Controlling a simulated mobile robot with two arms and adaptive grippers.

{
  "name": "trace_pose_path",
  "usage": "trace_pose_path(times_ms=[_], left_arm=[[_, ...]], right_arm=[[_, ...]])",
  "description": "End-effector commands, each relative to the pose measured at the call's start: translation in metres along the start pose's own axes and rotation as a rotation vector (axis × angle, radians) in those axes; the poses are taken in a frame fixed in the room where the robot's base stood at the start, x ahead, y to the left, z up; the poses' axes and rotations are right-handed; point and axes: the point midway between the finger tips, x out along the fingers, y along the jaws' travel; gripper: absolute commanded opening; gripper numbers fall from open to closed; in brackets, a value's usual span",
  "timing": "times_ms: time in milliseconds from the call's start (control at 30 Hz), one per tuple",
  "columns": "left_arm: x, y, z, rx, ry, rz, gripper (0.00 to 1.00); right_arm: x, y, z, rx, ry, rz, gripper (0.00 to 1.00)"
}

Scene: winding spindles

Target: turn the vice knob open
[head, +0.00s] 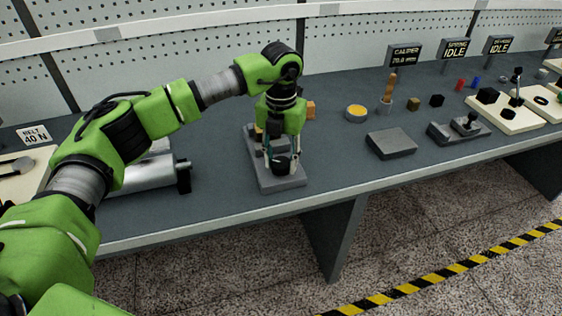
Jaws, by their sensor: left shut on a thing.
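The grey vice (266,181) stands on the bench near its front edge, in the middle left of the head view. My left gripper (283,160) points down over the vice from above. It is shut on the vice knob (281,168), a dark round part at the front of the vice. The fingers and wrist cover much of the knob and the jaws, so how far the vice is open cannot be seen. My right gripper is not in view.
A grey cylinder (146,174) lies left of the vice. An orange block (310,110) sits behind the gripper. Bench between vice and flat block is clear.

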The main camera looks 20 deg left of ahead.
Motion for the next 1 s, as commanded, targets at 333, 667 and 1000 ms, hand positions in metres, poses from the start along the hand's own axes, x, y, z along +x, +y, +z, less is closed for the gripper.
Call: trace_pose_path(times_ms=[333,667,1000], left_arm=[[0.001,0.000,0.000,-0.330,0.000,0.000,0.14],[0.001,0.000,0.000,-0.643,0.000,0.000,0.14],[0.001,0.000,0.000,-0.966,-0.001,0.000,0.14]], right_arm=[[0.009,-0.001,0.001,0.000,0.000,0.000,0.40],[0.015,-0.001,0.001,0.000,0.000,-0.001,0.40],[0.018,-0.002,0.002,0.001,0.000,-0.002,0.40]])
